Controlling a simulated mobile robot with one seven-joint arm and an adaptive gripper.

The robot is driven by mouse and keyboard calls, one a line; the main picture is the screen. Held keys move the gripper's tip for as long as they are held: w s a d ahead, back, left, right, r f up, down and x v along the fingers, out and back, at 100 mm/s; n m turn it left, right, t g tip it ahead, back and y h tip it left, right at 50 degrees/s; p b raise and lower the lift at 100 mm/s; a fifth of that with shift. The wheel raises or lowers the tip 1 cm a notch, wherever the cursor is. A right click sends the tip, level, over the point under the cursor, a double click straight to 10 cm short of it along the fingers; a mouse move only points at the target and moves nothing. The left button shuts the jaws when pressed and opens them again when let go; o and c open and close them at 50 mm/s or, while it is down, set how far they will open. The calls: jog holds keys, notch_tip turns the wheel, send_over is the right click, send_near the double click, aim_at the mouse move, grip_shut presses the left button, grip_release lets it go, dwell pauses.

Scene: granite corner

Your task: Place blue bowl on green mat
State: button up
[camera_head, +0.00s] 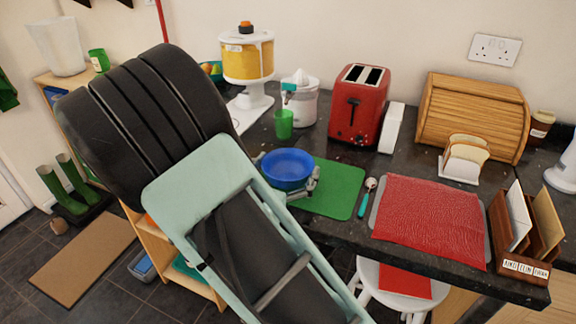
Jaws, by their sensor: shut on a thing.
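The blue bowl (287,168) is upright over the left part of the green mat (338,190). I cannot tell whether its base touches the mat. My gripper (309,183) is shut on the bowl at its near right side. The grey fingers show there, and the rest of the gripper is hidden behind my arm. The mat lies flat on the dark counter, with its right side bare and its left part hidden by the bowl and my arm.
A spoon with a teal handle (367,197) lies just right of the mat, beside a red cloth (430,218). A green cup (284,124), a white juicer (300,98) and a red toaster (358,105) stand behind. My arm covers much of the left.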

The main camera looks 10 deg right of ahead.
aim_at(277, 181)
jog(key=o, duration=0.9)
jog(key=shift+f, duration=0.15)
jog(key=shift+c, duration=0.2)
jog(key=shift+o, duration=0.8)
jog(key=shift+r, duration=0.2)
jog(key=v, duration=1.2)
